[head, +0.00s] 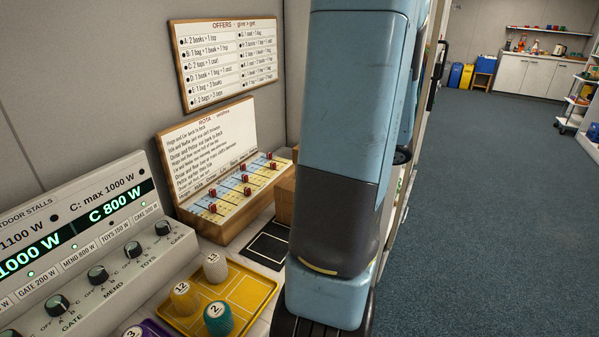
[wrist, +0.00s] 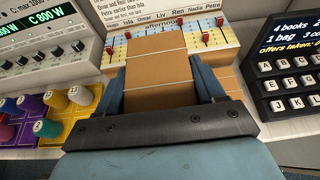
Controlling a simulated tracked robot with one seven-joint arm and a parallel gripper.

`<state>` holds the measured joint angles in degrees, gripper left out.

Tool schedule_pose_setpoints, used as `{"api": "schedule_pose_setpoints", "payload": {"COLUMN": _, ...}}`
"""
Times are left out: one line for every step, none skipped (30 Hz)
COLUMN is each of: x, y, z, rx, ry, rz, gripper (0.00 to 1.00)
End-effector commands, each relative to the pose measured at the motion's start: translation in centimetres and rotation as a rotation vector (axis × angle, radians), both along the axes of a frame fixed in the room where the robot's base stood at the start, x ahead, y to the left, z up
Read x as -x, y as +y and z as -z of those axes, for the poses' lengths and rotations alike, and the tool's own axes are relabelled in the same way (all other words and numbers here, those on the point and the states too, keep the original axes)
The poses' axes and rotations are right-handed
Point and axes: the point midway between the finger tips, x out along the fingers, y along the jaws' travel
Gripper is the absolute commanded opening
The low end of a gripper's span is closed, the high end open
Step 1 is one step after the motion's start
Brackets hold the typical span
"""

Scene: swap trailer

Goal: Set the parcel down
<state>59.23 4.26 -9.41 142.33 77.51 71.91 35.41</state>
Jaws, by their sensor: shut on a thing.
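The parcel (wrist: 155,88) is a plain brown box with pale lines across it. In the wrist view it sits between the two blue-grey fingers of my gripper (wrist: 158,70), which is shut on it. The parcel's underside is hidden, so I cannot tell whether it touches the counter. In the head view a brown box (head: 285,202) shows beside my arm, partly covered by it. My gripper itself is hidden there behind my blue and dark arm links.
The rota board (head: 213,165) with red pegs stands behind the parcel. A black outlined mat (head: 262,246) lies on the counter. A yellow tray (head: 255,290) with numbered pegs and the power panel (head: 90,250) are left. A black letter-key panel (wrist: 288,75) stands right.

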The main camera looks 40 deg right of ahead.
Motion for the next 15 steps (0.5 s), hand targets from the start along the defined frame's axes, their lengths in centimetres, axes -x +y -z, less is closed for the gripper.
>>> {"api": "schedule_pose_setpoints", "payload": {"x": 0.3, "y": -0.1, "z": 0.0, "rx": 0.0, "ry": 0.0, "rz": 0.002, "gripper": 0.34}}
{"api": "schedule_pose_setpoints", "payload": {"x": 0.4, "y": -0.2, "z": 0.0, "rx": -0.001, "ry": -0.001, "rz": 0.002, "gripper": 0.34}}
{"api": "schedule_pose_setpoints", "payload": {"x": 0.3, "y": -0.3, "z": 0.1, "rx": -0.001, "ry": 0.0, "rz": 0.0, "gripper": 0.34}}
{"api": "schedule_pose_setpoints", "payload": {"x": 0.2, "y": -0.5, "z": 0.2, "rx": -0.001, "ry": 0.0, "rz": -0.001, "gripper": 0.34}}
{"api": "schedule_pose_setpoints", "payload": {"x": -0.1, "y": -0.6, "z": 0.4, "rx": -0.003, "ry": 0.001, "rz": -0.002, "gripper": 0.34}}
{"api": "schedule_pose_setpoints", "payload": {"x": -0.5, "y": -0.9, "z": 0.7, "rx": -0.004, "ry": 0.001, "rz": -0.004, "gripper": 0.34}}
{"api": "schedule_pose_setpoints", "payload": {"x": -0.9, "y": -1.2, "z": 0.9, "rx": -0.003, "ry": 0.001, "rz": -0.005, "gripper": 0.34}}
{"api": "schedule_pose_setpoints", "payload": {"x": -1.4, "y": -1.4, "z": 1.1, "rx": -0.004, "ry": 0.001, "rz": -0.007, "gripper": 0.34}}
{"api": "schedule_pose_setpoints", "payload": {"x": -1.9, "y": -1.8, "z": 1.4, "rx": -0.004, "ry": 0.002, "rz": -0.01, "gripper": 0.34}}
{"api": "schedule_pose_setpoints", "payload": {"x": -2.4, "y": -2.1, "z": 1.6, "rx": -0.003, "ry": 0.001, "rz": -0.011, "gripper": 0.34}}
{"api": "schedule_pose_setpoints", "payload": {"x": -2.8, "y": -2.4, "z": 1.9, "rx": -0.003, "ry": 0.001, "rz": -0.013, "gripper": 0.34}}
{"api": "schedule_pose_setpoints", "payload": {"x": -3.4, "y": -2.7, "z": 2.2, "rx": -0.003, "ry": 0.0, "rz": -0.014, "gripper": 0.34}}
{"api": "schedule_pose_setpoints", "payload": {"x": -3.8, "y": -3.0, "z": 2.4, "rx": -0.004, "ry": 0.0, "rz": -0.016, "gripper": 0.34}}
{"api": "schedule_pose_setpoints", "payload": {"x": -4.2, "y": -3.4, "z": 2.6, "rx": -0.002, "ry": 0.001, "rz": -0.016, "gripper": 0.34}}
{"api": "schedule_pose_setpoints", "payload": {"x": -4.8, "y": -3.8, "z": 3.0, "rx": -0.003, "ry": 0.001, "rz": -0.017, "gripper": 0.34}}
